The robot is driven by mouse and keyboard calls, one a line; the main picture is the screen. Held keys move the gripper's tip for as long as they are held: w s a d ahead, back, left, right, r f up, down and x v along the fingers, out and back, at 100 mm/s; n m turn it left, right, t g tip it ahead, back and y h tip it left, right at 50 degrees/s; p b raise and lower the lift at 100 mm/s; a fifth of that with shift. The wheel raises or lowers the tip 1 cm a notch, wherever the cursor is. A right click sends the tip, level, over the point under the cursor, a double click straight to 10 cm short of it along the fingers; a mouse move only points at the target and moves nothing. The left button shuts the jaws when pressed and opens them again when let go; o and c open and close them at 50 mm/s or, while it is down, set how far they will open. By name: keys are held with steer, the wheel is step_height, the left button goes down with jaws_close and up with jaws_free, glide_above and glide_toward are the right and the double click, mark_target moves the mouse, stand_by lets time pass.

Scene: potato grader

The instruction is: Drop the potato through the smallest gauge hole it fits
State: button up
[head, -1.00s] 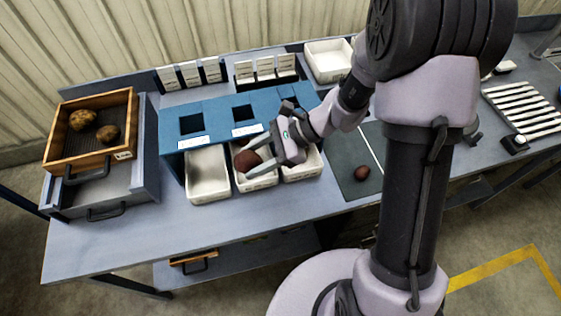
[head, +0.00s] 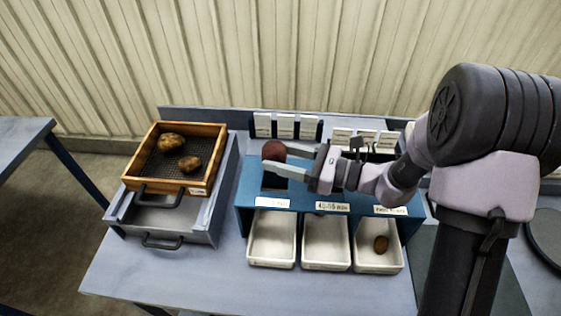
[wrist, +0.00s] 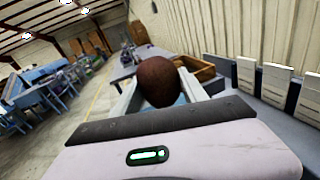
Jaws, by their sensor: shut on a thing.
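My gripper (head: 277,156) is shut on a reddish-brown potato (head: 273,150), held above the left part of the blue gauge stand (head: 330,197). The potato also shows between the fingers in the wrist view (wrist: 159,82). Below it in the head view, the dark left gauge hole (head: 272,182) is partly covered by the gripper. Under the stand are a left white bin (head: 272,252), a middle bin (head: 326,250) and a right bin (head: 378,262).
A brown potato (head: 381,244) lies in the right bin. A wooden mesh-bottomed tray (head: 152,187) with two potatoes stands at the left on a grey drawer unit (head: 205,228). White cards (head: 286,127) stand upright behind the stand. Bare bench lies in front of the bins.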

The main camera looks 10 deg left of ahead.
step_height(320, 180, down, 6)
steer(key=s+b, duration=0.1)
steer(key=b, duration=0.3)
steer(key=shift+f, duration=0.15)
steer(key=o, duration=1.6)
steer(key=shift+f+b, duration=0.1)
steer(key=shift+b, duration=0.25)
steer(key=shift+o, duration=1.7)
steer(key=d+r, duration=0.1)
steer(key=d+r+p, duration=0.1)
steer(key=d, duration=0.1)
steer(key=d+r+p, duration=0.1)
steer(key=d, duration=0.1)
steer(key=shift+s+r, duration=0.1)
steer(key=shift+r, duration=0.1)
